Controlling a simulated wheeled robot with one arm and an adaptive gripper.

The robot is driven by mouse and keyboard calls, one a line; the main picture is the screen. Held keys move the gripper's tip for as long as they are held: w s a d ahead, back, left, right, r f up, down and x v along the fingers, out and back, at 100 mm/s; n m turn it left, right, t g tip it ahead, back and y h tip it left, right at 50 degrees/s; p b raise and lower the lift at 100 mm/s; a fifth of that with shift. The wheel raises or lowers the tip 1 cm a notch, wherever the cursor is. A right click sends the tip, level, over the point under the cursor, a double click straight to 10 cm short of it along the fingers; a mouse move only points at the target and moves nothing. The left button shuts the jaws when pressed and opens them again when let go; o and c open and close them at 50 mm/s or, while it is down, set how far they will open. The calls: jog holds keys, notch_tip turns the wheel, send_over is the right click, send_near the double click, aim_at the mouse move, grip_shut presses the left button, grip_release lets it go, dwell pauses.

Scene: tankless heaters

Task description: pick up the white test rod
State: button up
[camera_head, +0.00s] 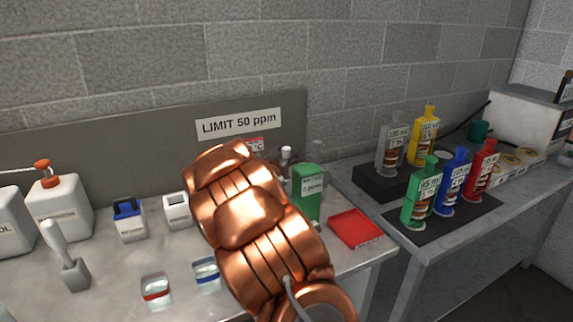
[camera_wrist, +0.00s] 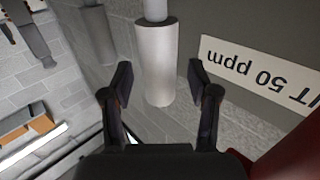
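In the wrist view, which is upside down, a pale grey-white cylinder (camera_wrist: 155,65) with a narrower neck shows between the fingers of my gripper (camera_wrist: 159,80). The fingers are spread, with a gap on both sides of it. I cannot tell whether it stands between the fingertips or beyond them. It looks like the white-topped rod (camera_head: 286,153) just right of my copper arm in the head view, where my arm hides my gripper. Another white rod (camera_head: 55,238) leans in a grey holder (camera_head: 75,273) at the left of the bench.
A green box (camera_head: 306,195) and a red tray (camera_head: 355,228) are right of my arm. Small cups, including a blue-rimmed one (camera_head: 207,274), stand in front. The wall sign (camera_head: 238,124) is close behind. Coloured bottles (camera_head: 453,182) stand on the right table.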

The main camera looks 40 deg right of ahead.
grip_shut()
dwell(0.3)
